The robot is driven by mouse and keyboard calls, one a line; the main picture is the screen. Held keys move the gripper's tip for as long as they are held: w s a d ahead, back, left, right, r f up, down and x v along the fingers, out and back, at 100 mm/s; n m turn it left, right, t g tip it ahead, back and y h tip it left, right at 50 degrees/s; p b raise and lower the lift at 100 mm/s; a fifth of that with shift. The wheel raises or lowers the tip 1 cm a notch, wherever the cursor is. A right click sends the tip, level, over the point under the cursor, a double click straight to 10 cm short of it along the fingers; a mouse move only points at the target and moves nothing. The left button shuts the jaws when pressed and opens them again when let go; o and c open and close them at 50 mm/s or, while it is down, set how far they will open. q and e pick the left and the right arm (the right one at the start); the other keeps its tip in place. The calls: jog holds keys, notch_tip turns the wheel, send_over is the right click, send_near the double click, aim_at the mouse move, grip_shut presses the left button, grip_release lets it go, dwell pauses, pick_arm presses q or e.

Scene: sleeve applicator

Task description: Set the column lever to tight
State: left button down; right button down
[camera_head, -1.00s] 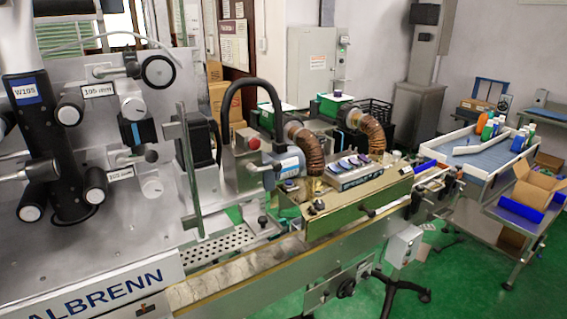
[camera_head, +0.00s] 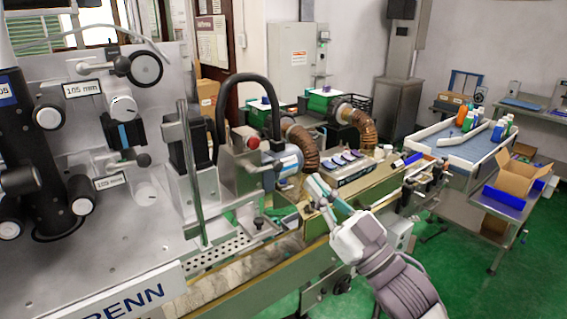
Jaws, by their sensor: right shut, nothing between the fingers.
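The steel machine panel (camera_head: 60,130) fills the left, with a black column (camera_head: 22,150) carrying rollers. A dark-knobbed lever (camera_head: 122,65) sits by the upper 105 mm label, and another (camera_head: 142,159) by the lower one. I cannot tell which of these, if either, is the column lever, and no tight mark is readable. My right gripper (camera_head: 318,190) is shut and empty, in front of the brown corrugated hoses and above the conveyor, well to the right of the panel levers. It hides part of the conveyor's brass-coloured box. My left gripper is out of view.
A slim upright post (camera_head: 191,170) and a red button (camera_head: 253,143) stand between the panel and my right gripper. Brown hoses (camera_head: 301,146) rise behind the gripper. The conveyor (camera_head: 270,284) runs along the front. A blue-topped packing table (camera_head: 470,150) stands at right, with green floor around it.

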notch_tip(320, 180, up, 6)
jog(key=p, duration=0.5)
send_over(266, 168)
jog(key=s+d, duration=0.1)
jog(key=d, duration=0.2)
jog(key=shift+w+d+f+p, duration=0.1)
jog(key=shift+w+f+p, duration=0.05)
jog(key=shift+f, duration=1.15)
jog(key=shift+w+d+f+p, duration=0.1)
jog(key=shift+f+p, duration=0.05)
jog(key=shift+f, duration=1.1)
jog(key=shift+w, duration=0.1)
